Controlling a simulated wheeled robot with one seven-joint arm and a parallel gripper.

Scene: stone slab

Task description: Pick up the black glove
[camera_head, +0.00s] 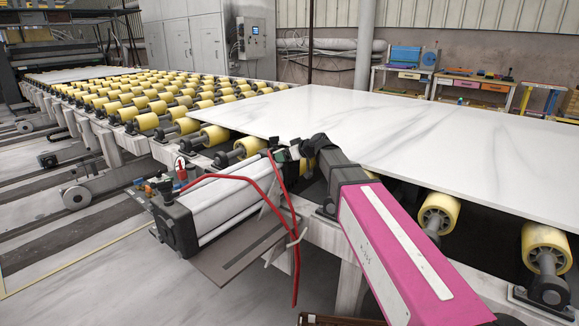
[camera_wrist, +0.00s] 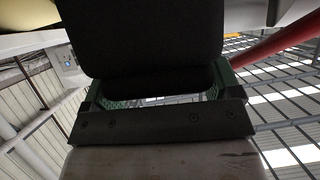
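My gripper (camera_head: 285,155) is small and dark in the head view, at the end of my arm, by the near edge of the white slab and close to the red hose. Its fingers cannot be made out there, so I cannot tell whether it is open or shut. In the wrist view, a large black padded shape (camera_wrist: 140,40) fills the upper middle, above a dark screwed plate (camera_wrist: 160,122) and a green frame. I cannot tell whether that shape is the black glove or a part of the gripper. No glove can be clearly made out in the head view.
A white marble slab (camera_head: 420,135) lies on the roller conveyor. Yellow rollers (camera_head: 146,121) fill the conveyor's left part. A white cylinder unit (camera_head: 225,205) with a red hose (camera_head: 291,250) sits at the conveyor's near side. Workbenches (camera_head: 472,87) stand along the back wall.

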